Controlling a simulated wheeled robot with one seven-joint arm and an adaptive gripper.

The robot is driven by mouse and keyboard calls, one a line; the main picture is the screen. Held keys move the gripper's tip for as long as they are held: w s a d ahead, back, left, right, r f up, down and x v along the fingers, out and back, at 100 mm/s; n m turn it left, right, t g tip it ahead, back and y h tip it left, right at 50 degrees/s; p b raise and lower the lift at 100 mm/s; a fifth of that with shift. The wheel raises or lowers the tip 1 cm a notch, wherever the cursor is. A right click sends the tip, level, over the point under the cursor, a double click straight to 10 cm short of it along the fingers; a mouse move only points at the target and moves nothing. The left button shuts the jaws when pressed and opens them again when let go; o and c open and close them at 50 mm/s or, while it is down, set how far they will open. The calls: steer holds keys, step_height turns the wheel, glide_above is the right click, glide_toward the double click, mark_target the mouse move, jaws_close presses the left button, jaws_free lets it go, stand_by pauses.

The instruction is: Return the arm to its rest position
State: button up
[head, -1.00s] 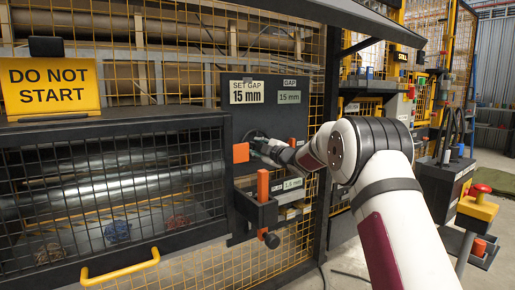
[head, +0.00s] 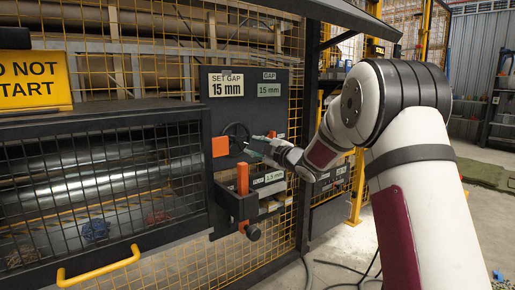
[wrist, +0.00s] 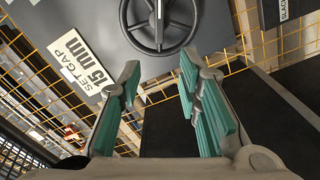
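My gripper (head: 258,147) is in front of the machine's dark panel, at the end of my white arm. In the wrist view my gripper (wrist: 160,95) has its two teal-padded fingers spread wide apart with nothing between them. A black handwheel (wrist: 160,22) lies beyond the fingertips, apart from them. In the head view the handwheel (head: 236,136) is just left of my gripper, beside an orange block (head: 220,146).
The panel carries a "SET GAP 15 mm" label (head: 226,84) and a "GAP 15 mm" display (head: 269,84). A bracket with an orange handle (head: 242,180) stands below my gripper. A yellow mesh fence (head: 285,220) runs behind. A "DO NOT START" sign (head: 35,80) is at left.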

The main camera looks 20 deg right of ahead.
steer(key=shift+s+d, duration=0.1)
steer(key=shift+s, duration=0.3)
steer(key=s+d+r+m+g+h, duration=0.1)
steer(key=s+m+g+h, duration=0.8)
steer(key=s, duration=1.2)
steer(key=s+a+f+m+g+y, duration=0.1)
steer(key=s+a+f+m+g, duration=0.25)
steer(key=s, duration=1.05)
steer(key=s+a+f+m+g+y, duration=0.1)
steer(key=s+a+f+m+g, duration=0.2)
steer(key=s, duration=1.1)
steer(key=s+a+f+m+g+y, duration=0.15)
steer(key=s+a+f, duration=0.25)
steer(key=s, duration=1)
step_height(320, 180, up, 34)
steer(key=d+t+p, duration=0.1)
steer(key=t+p, duration=0.3)
steer(key=p, duration=2.9)
steer(key=shift+w+r+n, duration=0.2)
steer(key=shift+w+n, duration=0.1)
steer(key=shift+w, duration=0.1)
